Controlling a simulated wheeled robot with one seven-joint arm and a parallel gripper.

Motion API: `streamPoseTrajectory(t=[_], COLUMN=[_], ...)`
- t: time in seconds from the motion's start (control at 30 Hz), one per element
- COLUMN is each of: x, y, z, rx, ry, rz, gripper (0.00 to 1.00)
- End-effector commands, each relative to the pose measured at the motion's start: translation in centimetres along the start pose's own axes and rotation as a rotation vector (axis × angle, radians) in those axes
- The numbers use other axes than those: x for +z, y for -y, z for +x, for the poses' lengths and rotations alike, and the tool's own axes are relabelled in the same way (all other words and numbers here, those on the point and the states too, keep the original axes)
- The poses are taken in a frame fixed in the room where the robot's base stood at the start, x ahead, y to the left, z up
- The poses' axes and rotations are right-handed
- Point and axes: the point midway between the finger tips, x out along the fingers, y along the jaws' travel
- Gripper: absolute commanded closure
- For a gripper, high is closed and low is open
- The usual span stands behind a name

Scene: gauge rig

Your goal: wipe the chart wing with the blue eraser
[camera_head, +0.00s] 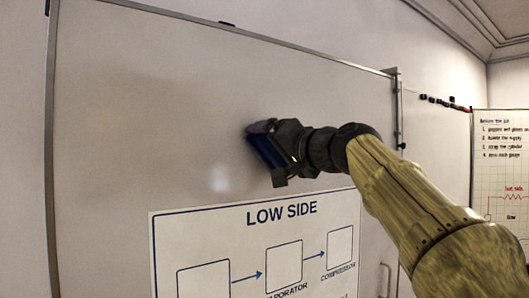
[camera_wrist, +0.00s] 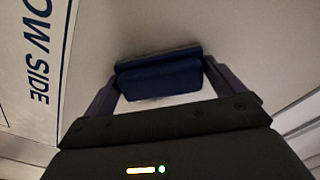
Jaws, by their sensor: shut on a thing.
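The chart wing (camera_head: 140,130) is a large pale board with a grey metal frame. A printed LOW SIDE chart (camera_head: 225,238) with boxes and arrows covers its lower part, and its edge shows in the wrist view (camera_wrist: 38,60). My gripper (camera_head: 272,150) is shut on the blue eraser (camera_head: 264,148), above the chart's title. In the wrist view the eraser (camera_wrist: 158,78) sits between the two fingers, against or very close to the board. Whether it touches cannot be told. My arm hides part of the board's right side.
A second board (camera_head: 500,150) with handwritten lines and a red sketch stands at the far right. Several dark markers (camera_head: 443,101) lie along a ledge to the right of the wing. A handle (camera_head: 385,278) shows at lower right. The wing's upper left is clear.

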Motion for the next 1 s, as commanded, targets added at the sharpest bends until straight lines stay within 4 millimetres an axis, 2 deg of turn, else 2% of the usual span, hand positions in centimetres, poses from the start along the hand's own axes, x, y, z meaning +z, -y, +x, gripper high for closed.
streamPoseTrajectory(t=[0.47,1.0], x=[-0.6,-3.1], y=[-0.6,-3.1], z=[0.0,0.3], rx=[0.001,0.001], ry=[-0.001,0.000], rz=[-0.001,-0.001], gripper=[0.24,0.24])
